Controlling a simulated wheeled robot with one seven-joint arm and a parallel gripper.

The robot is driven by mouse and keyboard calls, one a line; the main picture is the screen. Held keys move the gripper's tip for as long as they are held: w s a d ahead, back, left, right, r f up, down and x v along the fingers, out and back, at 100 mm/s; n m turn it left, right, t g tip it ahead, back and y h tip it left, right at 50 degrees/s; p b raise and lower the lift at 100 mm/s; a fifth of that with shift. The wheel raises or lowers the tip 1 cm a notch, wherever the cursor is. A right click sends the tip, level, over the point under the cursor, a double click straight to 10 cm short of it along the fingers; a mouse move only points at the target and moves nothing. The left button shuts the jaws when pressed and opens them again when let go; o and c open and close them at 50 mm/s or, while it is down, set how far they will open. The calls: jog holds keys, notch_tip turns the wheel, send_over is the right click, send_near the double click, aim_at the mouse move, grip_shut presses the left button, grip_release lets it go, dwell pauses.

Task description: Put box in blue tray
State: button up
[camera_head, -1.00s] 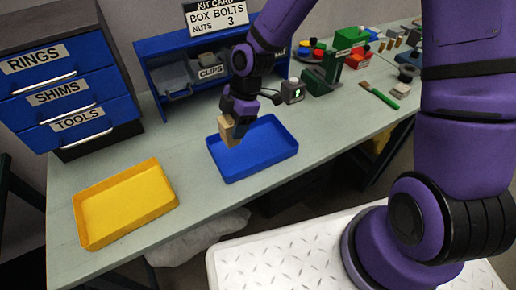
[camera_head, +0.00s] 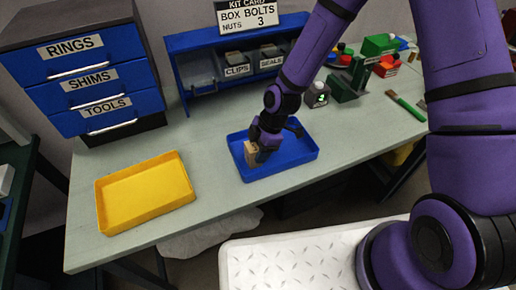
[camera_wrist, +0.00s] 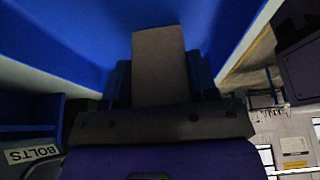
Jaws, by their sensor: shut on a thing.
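The box (camera_head: 251,153) is small and tan. My gripper (camera_head: 258,156) is shut on it, at the left part of the blue tray (camera_head: 296,160). In the wrist view the box (camera_wrist: 160,60) stands out between the fingers of my gripper (camera_wrist: 160,85), with the blue tray (camera_wrist: 60,35) beyond it. The box appears low inside the tray; I cannot tell whether it touches the tray floor. The fingers partly hide the box in the head view.
A yellow tray (camera_head: 146,193) lies empty at the left. A drawer cabinet (camera_head: 85,75) and a blue shelf of bins (camera_head: 225,70) stand behind. A small device (camera_head: 317,96) and a green-handled brush (camera_head: 406,106) are at the right. Bench between the trays is clear.

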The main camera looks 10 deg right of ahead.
jog(key=shift+f, duration=0.1)
jog(key=o, duration=0.9)
jog(key=shift+o, duration=0.2)
jog(key=v, duration=1.2)
